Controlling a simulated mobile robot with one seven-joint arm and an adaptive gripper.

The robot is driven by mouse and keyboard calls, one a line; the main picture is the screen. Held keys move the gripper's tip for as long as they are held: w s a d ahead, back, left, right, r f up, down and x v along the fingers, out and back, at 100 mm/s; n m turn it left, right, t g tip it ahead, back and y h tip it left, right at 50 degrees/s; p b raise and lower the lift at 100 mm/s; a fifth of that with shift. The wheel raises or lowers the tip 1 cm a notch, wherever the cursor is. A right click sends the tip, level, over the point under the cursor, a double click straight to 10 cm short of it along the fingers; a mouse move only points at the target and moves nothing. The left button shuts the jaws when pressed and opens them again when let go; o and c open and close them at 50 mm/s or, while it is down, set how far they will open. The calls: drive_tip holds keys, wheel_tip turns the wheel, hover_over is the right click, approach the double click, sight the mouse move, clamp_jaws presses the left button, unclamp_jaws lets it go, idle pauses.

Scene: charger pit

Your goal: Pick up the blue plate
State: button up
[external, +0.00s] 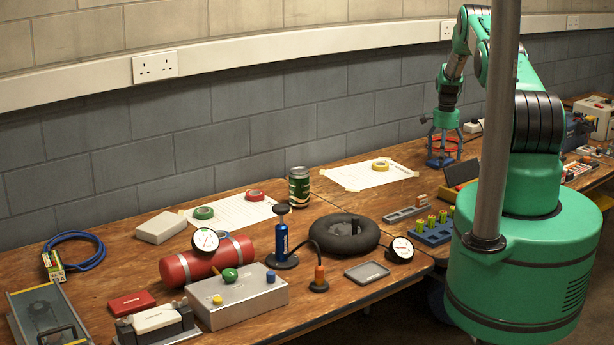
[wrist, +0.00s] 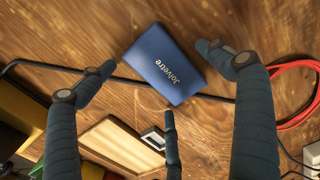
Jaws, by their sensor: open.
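A flat dark-blue plate (wrist: 165,66) with white lettering lies on the wooden bench in the wrist view, slightly tilted in the picture. My gripper (wrist: 160,72) is above it, with its dark blue fingers spread open around the plate and nothing held. In the external view, my gripper (external: 443,148) points down over the far part of the bench.
A red cable (wrist: 303,68) coils at the right. A pale framed panel (wrist: 108,146) and a yellow object (wrist: 20,106) are near the lower left. A taped sheet (external: 350,176) lies left of my gripper.

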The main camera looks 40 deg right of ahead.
drive_tip(key=shift+f, duration=0.15)
idle(0.4)
drive_tip(key=c, duration=1.3)
drive_tip(key=shift+r, duration=1.2)
drive_tip(key=shift+s+a+r, duration=0.2)
drive_tip(key=shift+s+r, duration=0.05)
drive_tip(key=shift+r, duration=0.45)
drive_tip(key=s+a, duration=0.3)
drive_tip(key=s, duration=0.1)
drive_tip(key=s+a+r, duration=0.1)
drive_tip(key=s+a, duration=0.2)
drive_tip(key=s, duration=0.1)
drive_tip(key=s+a+p, duration=0.1)
drive_tip(key=s+a, duration=0.2)
drive_tip(key=s, duration=0.1)
drive_tip(key=shift+a+r, duration=0.15)
drive_tip(key=shift+a, duration=0.1)
